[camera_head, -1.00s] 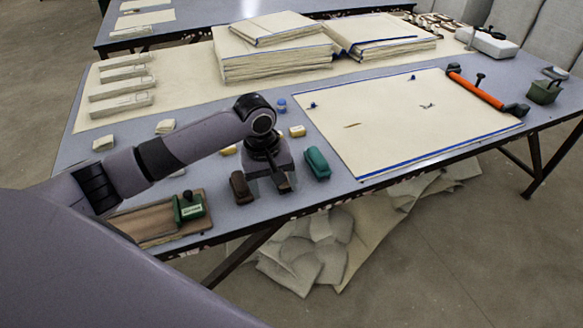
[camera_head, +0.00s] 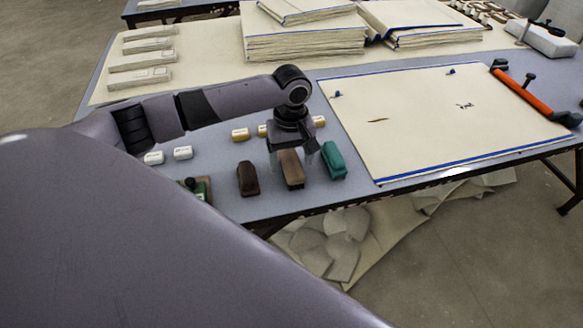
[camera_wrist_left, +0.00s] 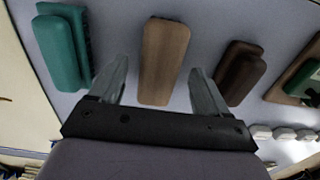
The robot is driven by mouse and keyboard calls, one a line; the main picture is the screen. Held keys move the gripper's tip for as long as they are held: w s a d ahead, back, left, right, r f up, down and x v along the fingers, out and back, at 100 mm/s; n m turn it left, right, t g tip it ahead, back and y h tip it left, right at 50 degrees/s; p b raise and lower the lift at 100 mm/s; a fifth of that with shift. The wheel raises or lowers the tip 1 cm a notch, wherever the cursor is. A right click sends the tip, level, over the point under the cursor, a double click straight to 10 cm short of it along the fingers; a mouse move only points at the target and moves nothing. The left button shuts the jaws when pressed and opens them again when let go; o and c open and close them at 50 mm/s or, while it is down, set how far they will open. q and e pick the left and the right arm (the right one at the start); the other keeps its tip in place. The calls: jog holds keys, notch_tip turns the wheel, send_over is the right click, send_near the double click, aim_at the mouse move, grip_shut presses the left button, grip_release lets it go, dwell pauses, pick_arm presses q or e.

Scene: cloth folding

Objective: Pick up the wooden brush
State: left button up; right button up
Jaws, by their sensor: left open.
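The wooden brush (camera_head: 292,172), a light brown block, lies on the grey-blue table near its front edge. It stands between a dark brown brush (camera_head: 248,179) and a teal one (camera_head: 333,160). My left gripper (camera_head: 291,160) is open and points down at the wooden brush, partly covering it in the head view. In the left wrist view the wooden brush (camera_wrist_left: 165,60) lies between the spread fingers of the left gripper (camera_wrist_left: 158,66), with a gap on each side. Whether the fingers are level with it is unclear. My right gripper is not in view.
The teal brush (camera_wrist_left: 62,48) and dark brown brush (camera_wrist_left: 238,72) lie close outside the fingers.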

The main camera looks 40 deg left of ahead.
aim_at(291, 161)
pick_arm(q)
jog(key=shift+f, duration=0.15)
jog(key=c, duration=1.2)
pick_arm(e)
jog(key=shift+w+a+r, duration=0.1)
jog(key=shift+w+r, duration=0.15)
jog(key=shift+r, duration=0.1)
pick_arm(q)
notch_tip(291, 161, up, 20)
jog(key=p, duration=0.2)
jog(key=shift+p, duration=0.3)
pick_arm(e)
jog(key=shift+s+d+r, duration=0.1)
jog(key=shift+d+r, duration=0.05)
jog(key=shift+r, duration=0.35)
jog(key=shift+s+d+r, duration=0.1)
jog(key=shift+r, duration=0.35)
